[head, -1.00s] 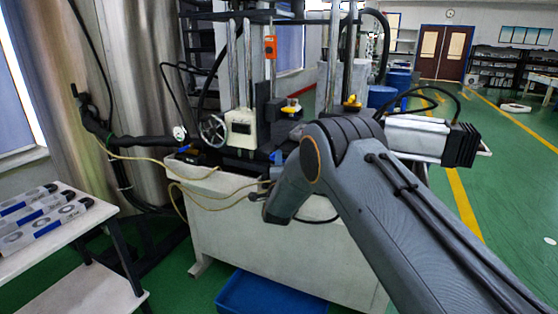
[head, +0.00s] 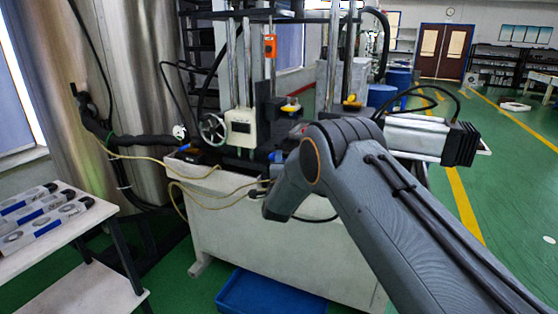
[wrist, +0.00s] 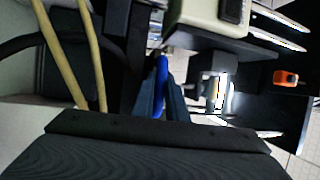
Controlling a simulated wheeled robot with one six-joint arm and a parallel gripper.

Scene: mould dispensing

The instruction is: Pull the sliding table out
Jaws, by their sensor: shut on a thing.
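The moulding machine has a white base (head: 280,235) and a dark table-like part (head: 240,163) on top, beside a cream-coloured box (head: 240,127). I cannot tell for sure which part slides. A small blue handle (head: 277,156) shows at the machine's front, left of my arm. In the wrist view, my gripper (wrist: 161,95) is shut on the blue handle (wrist: 162,75), which stands between its two dark fingers. The cream box (wrist: 210,14) is just above it there. In the head view my gripper is hidden behind my arm.
A hand wheel (head: 212,128) is on the machine's left. Yellow cables (head: 215,198) hang across its front; they also run beside my gripper in the wrist view (wrist: 80,50). A blue bin (head: 265,293) lies on the floor below. A white table (head: 60,240) with parts stands at left.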

